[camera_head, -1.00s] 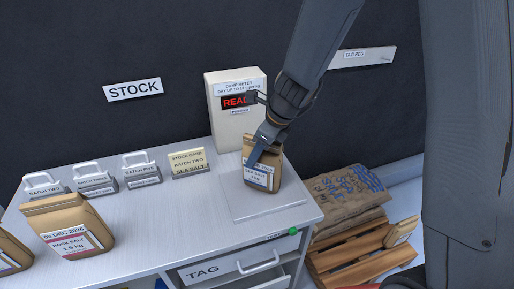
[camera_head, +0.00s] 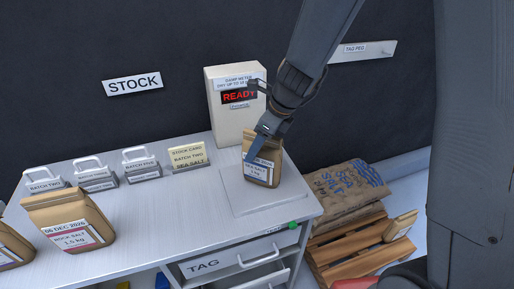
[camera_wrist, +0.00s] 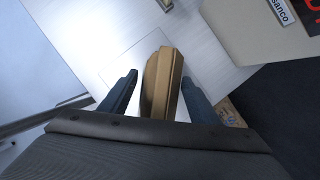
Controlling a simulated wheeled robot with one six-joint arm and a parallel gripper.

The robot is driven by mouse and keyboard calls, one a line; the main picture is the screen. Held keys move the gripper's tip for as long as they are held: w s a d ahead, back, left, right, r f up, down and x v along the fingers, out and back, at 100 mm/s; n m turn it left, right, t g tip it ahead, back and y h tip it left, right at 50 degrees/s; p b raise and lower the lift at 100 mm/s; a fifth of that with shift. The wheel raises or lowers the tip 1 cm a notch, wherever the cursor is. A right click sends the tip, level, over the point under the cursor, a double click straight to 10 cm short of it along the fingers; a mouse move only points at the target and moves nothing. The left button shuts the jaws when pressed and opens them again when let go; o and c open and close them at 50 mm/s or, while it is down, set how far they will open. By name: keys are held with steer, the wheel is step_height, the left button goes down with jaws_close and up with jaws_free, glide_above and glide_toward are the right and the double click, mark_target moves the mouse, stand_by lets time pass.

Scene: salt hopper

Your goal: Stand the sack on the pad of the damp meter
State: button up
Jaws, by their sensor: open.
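A brown paper sack (camera_head: 262,172) labelled sea salt stands upright on the flat square pad (camera_head: 238,200) in front of the damp meter (camera_head: 226,125). The meter's display (camera_head: 238,96) reads READY in red. My gripper (camera_head: 262,145) is at the top of the sack with its fingers around it. In the wrist view the sack (camera_wrist: 160,85) stands between my two fingers (camera_wrist: 155,98), with a visible gap on each side. The gripper is open. My far finger is mostly hidden in the head view.
Rock salt sacks (camera_head: 68,222) stand at the table's left front. A TAG drawer (camera_head: 240,258) is below. A large sack (camera_head: 345,195) lies on a pallet (camera_head: 350,245) at right.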

steer(key=v, duration=1)
steer(key=shift+d+r, duration=0.2)
